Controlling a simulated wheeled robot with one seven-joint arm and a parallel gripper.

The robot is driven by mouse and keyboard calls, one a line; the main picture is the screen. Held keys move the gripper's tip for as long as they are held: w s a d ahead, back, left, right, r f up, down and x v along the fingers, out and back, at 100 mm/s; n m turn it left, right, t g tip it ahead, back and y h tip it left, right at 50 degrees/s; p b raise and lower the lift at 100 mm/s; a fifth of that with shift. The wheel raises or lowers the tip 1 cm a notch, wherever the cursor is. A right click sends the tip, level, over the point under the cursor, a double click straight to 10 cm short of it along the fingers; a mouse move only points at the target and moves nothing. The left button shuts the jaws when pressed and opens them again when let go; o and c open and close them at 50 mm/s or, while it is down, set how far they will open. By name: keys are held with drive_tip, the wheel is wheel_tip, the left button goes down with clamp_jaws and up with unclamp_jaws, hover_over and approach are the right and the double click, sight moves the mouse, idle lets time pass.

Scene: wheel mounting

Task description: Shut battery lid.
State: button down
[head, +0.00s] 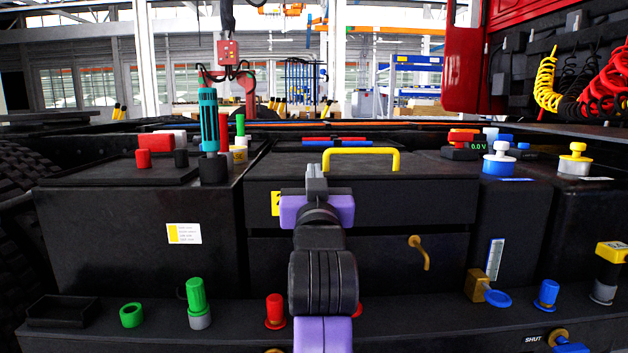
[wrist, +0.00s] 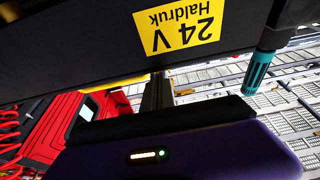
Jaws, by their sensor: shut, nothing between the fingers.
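The battery lid (head: 400,203) is a black cover with a yellow handle (head: 362,152) on top and a yellow label partly hidden by my arm. It sits over the black battery box (head: 370,262); a thin dark line runs between them, and I cannot tell whether the lid is fully seated. My gripper (head: 314,172) is shut and empty, raised in front of the lid near the handle's left end. In the wrist view, the fingers (wrist: 157,94) show close to the lid's front face, whose label (wrist: 180,27) reads "24 V Haldruk" upside down. Contact is unclear.
A brass hook (head: 419,252) sits on the box front, right of my arm. Colored caps, such as a green one (head: 196,296), stand along the front ledge. A blue-and-white cap (head: 499,160) stands right of the lid.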

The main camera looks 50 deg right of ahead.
wheel_tip(320, 180, down, 4)
drive_tip(key=t+b, duration=0.1)
drive_tip(key=b, duration=0.2)
drive_tip(key=shift+r+h, duration=0.15)
drive_tip(key=shift+h, duration=0.15)
wheel_tip(320, 180, up, 5)
drive_tip(key=p, duration=0.4)
drive_tip(key=v, duration=1)
drive_tip(key=shift+s+a+r, duration=0.2)
drive_tip(key=shift+a, duration=0.1)
